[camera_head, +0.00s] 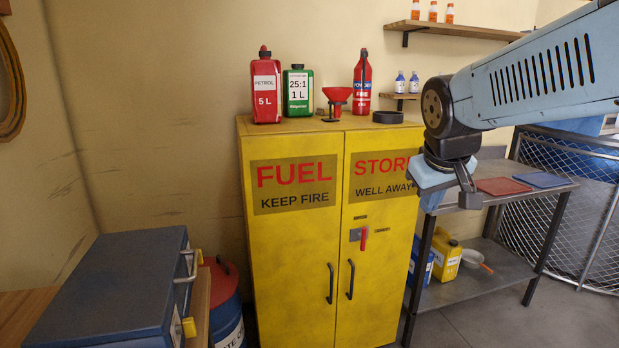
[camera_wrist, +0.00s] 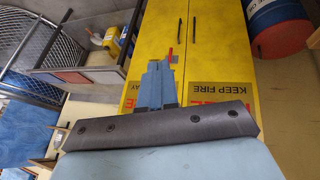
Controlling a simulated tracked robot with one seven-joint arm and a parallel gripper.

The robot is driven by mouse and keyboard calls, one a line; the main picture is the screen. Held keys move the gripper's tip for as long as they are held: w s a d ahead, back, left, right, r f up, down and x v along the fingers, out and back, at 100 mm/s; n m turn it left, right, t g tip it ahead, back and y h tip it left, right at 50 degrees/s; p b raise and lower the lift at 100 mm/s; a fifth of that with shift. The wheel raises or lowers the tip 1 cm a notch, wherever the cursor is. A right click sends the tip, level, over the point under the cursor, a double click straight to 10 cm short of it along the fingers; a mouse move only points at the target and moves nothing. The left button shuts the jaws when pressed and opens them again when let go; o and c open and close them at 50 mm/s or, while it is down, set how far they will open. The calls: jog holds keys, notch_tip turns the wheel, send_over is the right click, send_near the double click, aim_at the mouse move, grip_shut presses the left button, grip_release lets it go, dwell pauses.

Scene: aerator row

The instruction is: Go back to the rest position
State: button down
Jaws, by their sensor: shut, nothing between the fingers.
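My gripper (camera_head: 468,190) hangs at the end of my light blue arm, in front of the upper right side of the yellow fuel cabinet (camera_head: 297,240). In the wrist view my gripper (camera_wrist: 158,66) shows its blue fingers together, with nothing between them. The cabinet also shows in the wrist view (camera_wrist: 215,50), with its lettering upside down. Both cabinet doors are shut, and a red handle (camera_head: 363,238) is on the right door. My gripper partly covers the lettering on the right door.
A petrol can (camera_head: 266,90), a green can (camera_head: 298,92), a red funnel (camera_head: 336,98) and a fire extinguisher (camera_head: 362,84) stand on the cabinet. A metal table (camera_head: 477,200) with red and blue mats is at right. A blue toolbox (camera_head: 125,290) and drum (camera_head: 226,305) are at left.

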jog(key=s+d+f+m+y, duration=0.1)
jog(key=s+f+m, duration=0.1)
jog(key=s, duration=0.8)
jog(key=shift+d+m, duration=0.3)
jog(key=shift+m, duration=0.1)
